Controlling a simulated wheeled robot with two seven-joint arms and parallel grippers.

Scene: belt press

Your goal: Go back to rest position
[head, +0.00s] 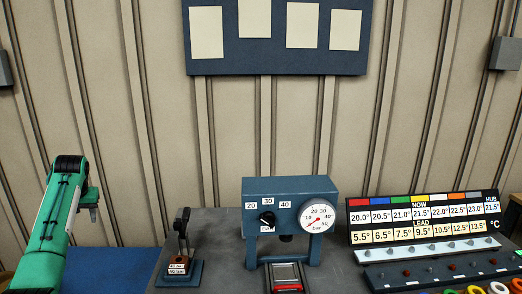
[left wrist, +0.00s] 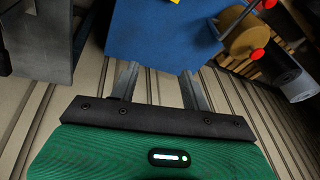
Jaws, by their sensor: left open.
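My left arm comes up from the lower left of the head view, green with a black joint at the top. Its left gripper (head: 92,207) hangs to the right of that joint, above the blue surface and to the left of the press. In the left wrist view the two grey fingers of the left gripper (left wrist: 159,72) stand apart, with nothing between them. My right gripper is in neither view.
A blue press (head: 290,187) with a dial and a gauge stands on the grey table. A small lever stand (head: 178,270) is to its left and a number board (head: 425,218) to its right. A blue surface (head: 105,268) lies at left. The left wrist view shows a tan, red-ended roller (left wrist: 245,38).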

